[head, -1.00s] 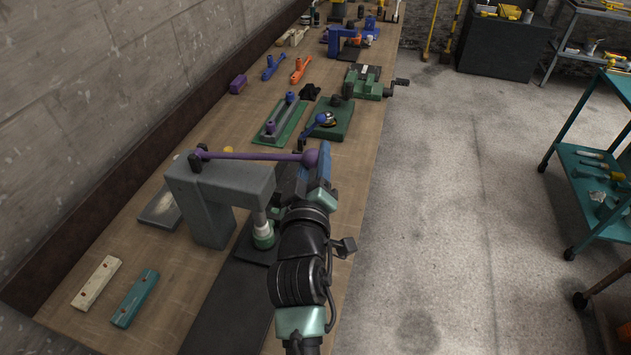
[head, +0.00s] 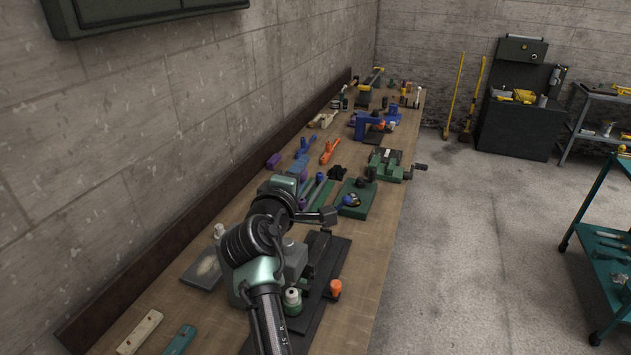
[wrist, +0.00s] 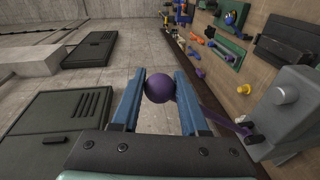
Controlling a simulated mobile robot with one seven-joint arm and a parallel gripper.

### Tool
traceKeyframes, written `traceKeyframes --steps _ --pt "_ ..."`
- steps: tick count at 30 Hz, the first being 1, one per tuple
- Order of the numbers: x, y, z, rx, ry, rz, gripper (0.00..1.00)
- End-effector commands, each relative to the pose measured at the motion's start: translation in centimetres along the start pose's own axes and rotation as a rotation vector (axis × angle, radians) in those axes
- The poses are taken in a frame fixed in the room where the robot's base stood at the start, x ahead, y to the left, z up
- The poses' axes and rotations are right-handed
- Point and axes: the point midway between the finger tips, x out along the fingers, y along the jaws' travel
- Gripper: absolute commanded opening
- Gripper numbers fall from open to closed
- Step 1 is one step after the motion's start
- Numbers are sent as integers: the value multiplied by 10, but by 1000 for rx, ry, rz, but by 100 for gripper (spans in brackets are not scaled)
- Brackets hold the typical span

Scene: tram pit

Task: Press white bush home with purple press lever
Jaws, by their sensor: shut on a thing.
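The purple press lever (wrist: 218,115) shows in the wrist view, running from its round purple knob (wrist: 160,88) to the grey press body (wrist: 290,115) at the right. My gripper (wrist: 162,76) has its blue fingers on both sides of the knob and is shut on it. In the head view my arm covers much of the press (head: 294,256), and the lever cannot be made out there. A white part, apparently the white bush (head: 292,294), sits upright in a green holder (head: 292,308) beside my arm. How deep it sits cannot be told.
An orange-topped piece (head: 335,288) stands by the dark base plate (head: 322,262). A green vise (head: 388,165) and several tools stand farther along the bench. The wall is close on the left; the floor (head: 470,270) at right is open.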

Motion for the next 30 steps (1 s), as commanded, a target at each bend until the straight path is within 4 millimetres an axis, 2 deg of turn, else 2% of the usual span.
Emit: traceKeyframes --steps 1,6,20,21,25,30 --pt "-2 -1 -11 -17 11 -7 0" --pt "-2 1 -17 -50 5 -12 0" --pt "-2 -1 -18 -60 3 -18 0" --pt "-1 -1 -18 -60 3 -18 51" --pt "-1 0 -17 -60 0 -17 74" --pt "0 3 -15 -58 -4 -13 76"
